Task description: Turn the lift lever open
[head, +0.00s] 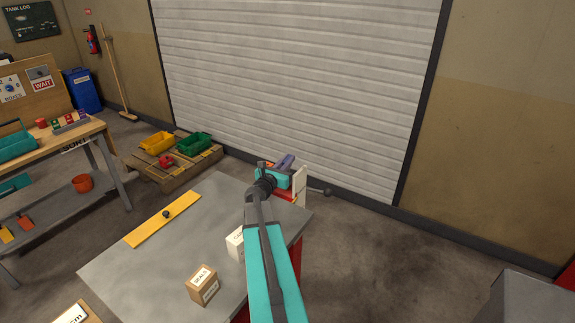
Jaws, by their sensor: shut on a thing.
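My gripper (276,172) is at the far right corner of the grey table, beside a small white and red fixture (299,184). A purple bar (285,161) sticks up at the jaws, and the jaws are shut on it as far as I can see. I cannot tell for certain that this bar is the lift lever. A thin rod with a dark round knob (327,191) reaches out to the right of the fixture, clear of my gripper. My gripper and wrist hide part of the fixture.
A yellow strip (163,219) with a dark knob, a brown box (202,285) and a white box (236,243) are on the grey table (125,275). A pallet (166,176) holds yellow and green bins. A wooden workbench (95,128) stands left. A shutter (300,80) closes the back.

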